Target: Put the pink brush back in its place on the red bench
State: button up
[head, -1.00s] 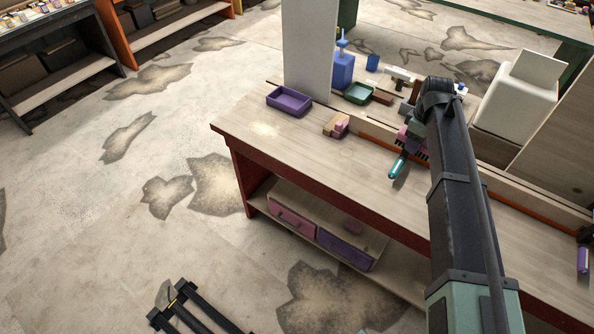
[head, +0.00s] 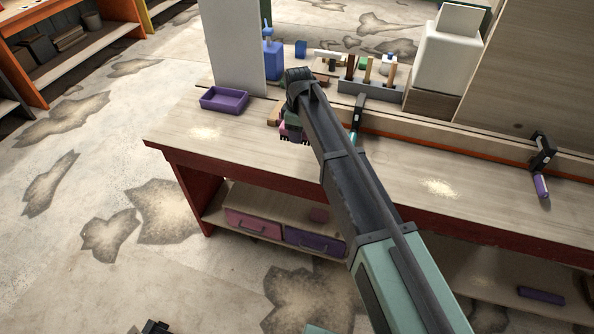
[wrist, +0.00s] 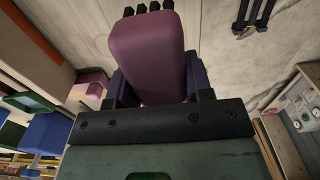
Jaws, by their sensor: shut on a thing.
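My gripper (head: 290,128) is shut on the pink brush. In the wrist view the brush (wrist: 148,55) fills the space between the dark fingers, with black bristle tufts at its far end. In the head view only a little pink and dark bristle of the brush (head: 291,134) shows below my wrist. It is over the left part of the wooden top of the red bench (head: 245,150). I cannot tell its height above the top. A pink-and-tan block (wrist: 90,88) is beside my gripper in the wrist view; my arm mostly hides it in the head view.
A purple tray (head: 224,100) stands left of my gripper, by a white upright panel (head: 235,50). A clamp with a teal handle (head: 356,120) is close right of my arm. A tool rack (head: 370,86) stands behind. Another clamp (head: 542,165) is far right. Bare bench top lies between the clamps.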

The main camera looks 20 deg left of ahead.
aim_at(298, 163)
notch_tip(298, 163, down, 11)
jog(key=b, duration=0.8)
jog(key=shift+r, duration=0.35)
jog(key=shift+f, duration=0.2)
jog(key=o, duration=1)
jog(key=shift+c, duration=0.2)
jog(key=shift+r, duration=0.1)
